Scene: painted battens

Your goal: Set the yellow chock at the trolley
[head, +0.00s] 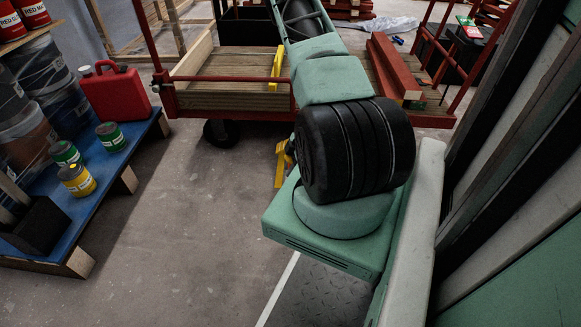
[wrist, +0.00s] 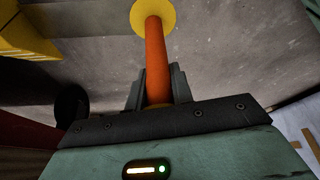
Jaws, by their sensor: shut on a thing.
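My gripper (wrist: 158,90) is shut on an orange handle with a round yellow end (wrist: 152,15) in the wrist view. Whether this handle belongs to the yellow chock cannot be told. A yellow piece with a dark edge (wrist: 22,35) shows at the upper left of the wrist view, apart from the jaws. In the head view, a yellow object (head: 281,165) is partly hidden behind my arm, and its full shape cannot be seen. The red-railed trolley (head: 230,101) with a plank bed stands at the back. My gripper cannot be made out in the head view.
A yellow bar (head: 277,66) shows at the trolley bed. A dark trolley wheel (head: 219,133) stands on the floor. At left, a blue platform (head: 95,205) carries paint cans and a red jerrycan (head: 115,93). Bare floor (head: 190,210) lies between platform and my base.

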